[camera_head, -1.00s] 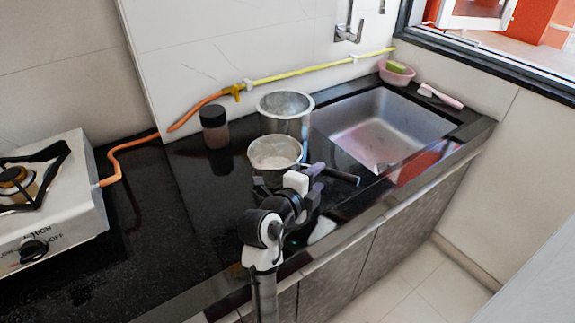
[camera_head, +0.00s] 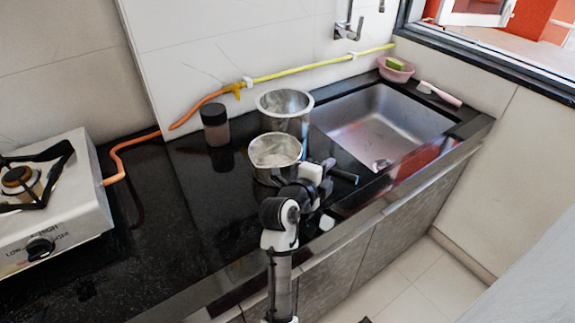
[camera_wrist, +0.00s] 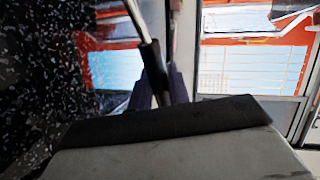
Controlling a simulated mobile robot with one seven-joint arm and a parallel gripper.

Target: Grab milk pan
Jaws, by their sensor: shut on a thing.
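The milk pan is a small metal pan (camera_head: 275,150) with a dark handle (camera_head: 345,175) pointing right. It is on or just above the black counter; I cannot tell whether its base touches. My gripper (camera_head: 326,168) is at the pan's right side, shut on the handle. My arm hides part of the pan's lower side. In the wrist view, the dark handle (camera_wrist: 151,58) runs down between the purple fingers of my gripper (camera_wrist: 160,88). The pan's bowl is not recognisable there.
A larger metal pot (camera_head: 285,108) stands close behind the pan. A dark-lidded jar (camera_head: 215,125) is behind left. The sink (camera_head: 385,130) lies to the right, with a pink bowl (camera_head: 395,70) behind it. A stove (camera_head: 45,200) is far left; the counter between is clear.

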